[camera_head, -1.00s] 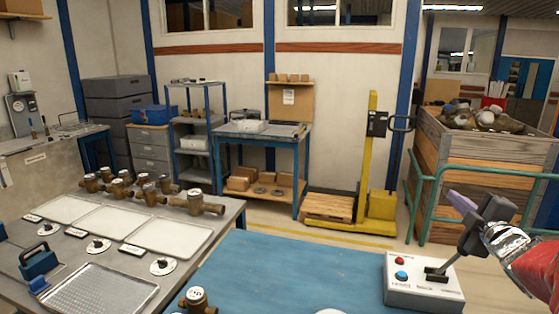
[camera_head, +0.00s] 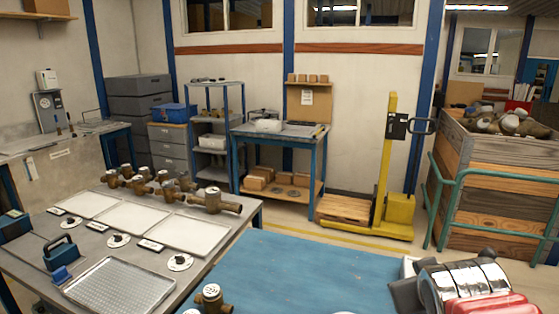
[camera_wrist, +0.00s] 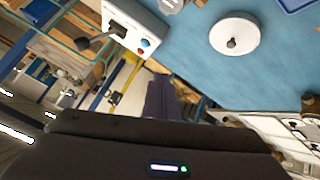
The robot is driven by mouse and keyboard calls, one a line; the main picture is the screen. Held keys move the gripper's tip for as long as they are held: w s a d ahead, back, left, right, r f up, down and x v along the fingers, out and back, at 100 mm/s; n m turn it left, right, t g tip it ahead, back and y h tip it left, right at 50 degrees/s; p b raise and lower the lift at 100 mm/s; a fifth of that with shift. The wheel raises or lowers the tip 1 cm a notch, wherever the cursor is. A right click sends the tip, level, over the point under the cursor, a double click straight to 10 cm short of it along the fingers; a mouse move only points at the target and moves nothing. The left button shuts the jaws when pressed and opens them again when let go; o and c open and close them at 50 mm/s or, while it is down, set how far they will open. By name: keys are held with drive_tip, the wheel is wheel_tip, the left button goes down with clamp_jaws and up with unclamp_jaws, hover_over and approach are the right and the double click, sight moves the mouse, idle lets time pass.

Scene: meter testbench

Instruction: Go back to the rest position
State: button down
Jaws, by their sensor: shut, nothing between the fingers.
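My gripper (camera_wrist: 163,95) shows in the wrist view as dark, purplish fingers that are shut with nothing between them. In the head view my silver and red arm fills the lower right corner, and the fingertips cannot be made out there. The control box (camera_wrist: 128,22) is white, with a dark lever, a red button and a blue button. It lies at the top left of the wrist view, apart from the fingers. In the head view only a pale corner of the box (camera_head: 408,265) shows behind my arm.
The blue bench top (camera_head: 290,270) is mostly clear, with a brass meter (camera_head: 211,298) at its front left. A grey table (camera_head: 40,240) with trays and several meters stands left. A yellow pallet lifter (camera_head: 390,185) and a wooden crate (camera_head: 490,185) with green rails stand behind.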

drive_tip(key=s+a+f+m+g+y, duration=0.1)
drive_tip(key=s+a+f+g+y, duration=0.2)
drive_tip(key=s+a+f, duration=0.3)
drive_tip(key=s+a, duration=0.5)
drive_tip(key=s, duration=0.1)
drive_tip(key=shift+g, duration=0.3)
drive_tip(key=shift+s, duration=0.1)
